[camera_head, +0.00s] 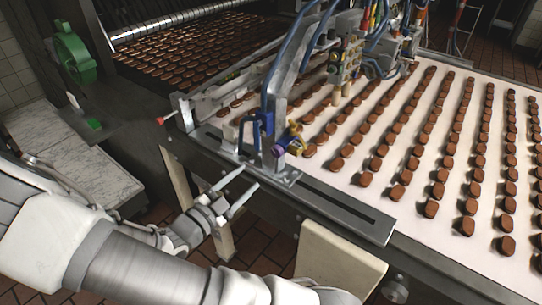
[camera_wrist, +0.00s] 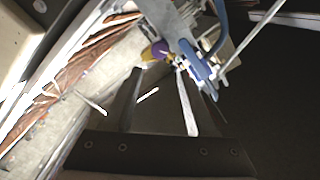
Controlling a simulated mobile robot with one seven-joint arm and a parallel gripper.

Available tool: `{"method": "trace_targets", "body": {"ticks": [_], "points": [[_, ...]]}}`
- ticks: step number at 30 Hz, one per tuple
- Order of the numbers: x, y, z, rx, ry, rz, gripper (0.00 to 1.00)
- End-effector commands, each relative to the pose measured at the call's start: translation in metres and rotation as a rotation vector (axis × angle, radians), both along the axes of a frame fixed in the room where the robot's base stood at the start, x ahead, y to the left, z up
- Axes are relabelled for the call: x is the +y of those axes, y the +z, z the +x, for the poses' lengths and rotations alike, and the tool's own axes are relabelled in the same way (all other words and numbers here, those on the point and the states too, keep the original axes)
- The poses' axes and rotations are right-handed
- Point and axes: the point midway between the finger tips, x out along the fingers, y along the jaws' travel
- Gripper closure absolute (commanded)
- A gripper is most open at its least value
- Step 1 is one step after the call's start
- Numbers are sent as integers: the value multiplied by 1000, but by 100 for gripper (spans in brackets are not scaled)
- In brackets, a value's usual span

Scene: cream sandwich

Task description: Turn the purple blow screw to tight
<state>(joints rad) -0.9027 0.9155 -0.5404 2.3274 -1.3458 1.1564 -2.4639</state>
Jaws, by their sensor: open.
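The purple blow screw (camera_head: 281,147) is a small purple knob with yellow beside it, on the metal bracket at the conveyor's near edge. In the wrist view the purple screw (camera_wrist: 161,48) shows at upper centre, just beyond my fingertips. Its exact turn position cannot be told. My gripper (camera_head: 250,177) is open and empty, in front of and below the bracket, left of the screw and apart from it. In the wrist view the two fingers of my gripper (camera_wrist: 159,72) are spread and point toward the screw.
A blue clamp-like part (camera_head: 243,133) stands left of the screw and a red knob (camera_head: 161,120) sticks out farther left. Hoses and nozzles hang above the white belt (camera_head: 345,185) with rows of brown biscuits. The metal conveyor edge (camera_head: 340,209) runs close to my gripper.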

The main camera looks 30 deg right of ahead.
Motion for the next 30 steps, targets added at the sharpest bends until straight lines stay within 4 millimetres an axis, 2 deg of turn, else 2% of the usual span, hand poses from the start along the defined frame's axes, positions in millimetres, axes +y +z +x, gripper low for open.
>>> {"method": "trace_targets", "body": {"ticks": [1, 9, 15, 21, 29, 30], "points": [[-12, 0, 3, 0, -5, -3, 43], [-67, 0, 22, -1, -6, -1, 43], [-97, 0, 33, -3, -3, 1, 43], [-109, 0, 38, -1, -1, 1, 43], [-110, 0, 38, -1, 0, 2, 43], [-110, 0, 38, -1, 0, 2, 47]]}}
